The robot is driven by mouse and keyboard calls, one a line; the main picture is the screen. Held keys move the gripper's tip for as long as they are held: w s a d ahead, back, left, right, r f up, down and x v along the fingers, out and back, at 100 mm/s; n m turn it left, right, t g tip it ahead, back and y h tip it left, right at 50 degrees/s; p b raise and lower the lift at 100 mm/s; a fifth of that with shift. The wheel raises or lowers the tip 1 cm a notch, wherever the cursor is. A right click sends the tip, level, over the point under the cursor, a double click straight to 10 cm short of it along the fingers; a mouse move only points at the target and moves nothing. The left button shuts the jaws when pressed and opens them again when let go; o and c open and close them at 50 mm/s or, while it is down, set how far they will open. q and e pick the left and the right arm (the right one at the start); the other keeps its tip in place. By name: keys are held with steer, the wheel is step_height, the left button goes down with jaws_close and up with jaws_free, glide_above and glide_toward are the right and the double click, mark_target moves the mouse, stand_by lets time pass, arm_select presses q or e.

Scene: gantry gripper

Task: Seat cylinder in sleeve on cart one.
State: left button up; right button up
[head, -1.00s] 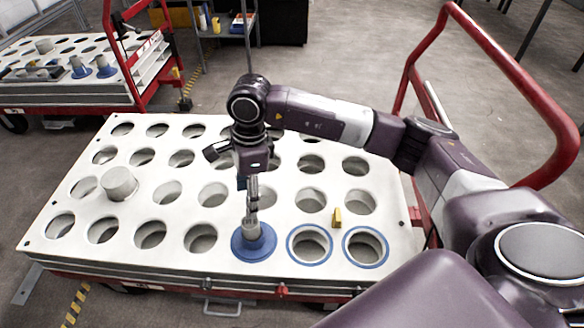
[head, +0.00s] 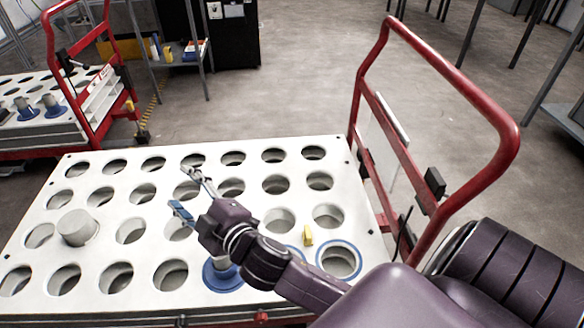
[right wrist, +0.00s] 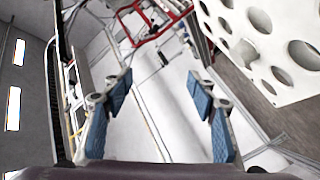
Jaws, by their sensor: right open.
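The near cart has a white top (head: 110,255) with rows of round holes. A blue flanged sleeve (head: 222,281) sits at its front edge. A small grey part, seemingly the cylinder, shows at its centre; my right arm hides much of it, so its depth cannot be told. A blue-rimmed hole (head: 340,262) lies to the right. A wide pale grey cylinder (head: 77,227) stands upright in a hole at the left. My right gripper (head: 188,192) is open and empty above the cart's middle, apart from the sleeve. Its blue finger pads (right wrist: 160,100) are spread in the right wrist view. My left gripper is out of view.
The red handle rail (head: 440,60) rises at the cart's right end. A second cart (head: 40,130) with blue-based cylinders stands at the back left. Open floor (head: 290,90) lies behind.

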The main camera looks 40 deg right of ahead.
steer(key=s+d+f+m+g, duration=0.2)
steer(key=s+f+g, duration=0.1)
steer(key=s+f, duration=0.3)
steer(key=s+d+f+m+g+h, duration=0.1)
steer(key=s+d+f+m+g, duration=0.1)
steer(key=s+f, duration=0.4)
steer(key=s+d+f+m+g+h, duration=0.1)
steer(key=s+d+f+m+g, duration=0.2)
steer(key=f, duration=0.7)
steer(key=shift+s+m+g, duration=0.4)
steer(key=shift+s+g, duration=0.7)
steer(key=shift+s, duration=0.75)
steer(key=s+f+m+g, duration=0.1)
steer(key=s+f+g, duration=0.2)
steer(key=s, duration=0.6)
steer(key=shift+s+f+g, duration=0.25)
steer(key=shift+f+g, duration=0.05)
steer(key=shift+a, duration=0.1)
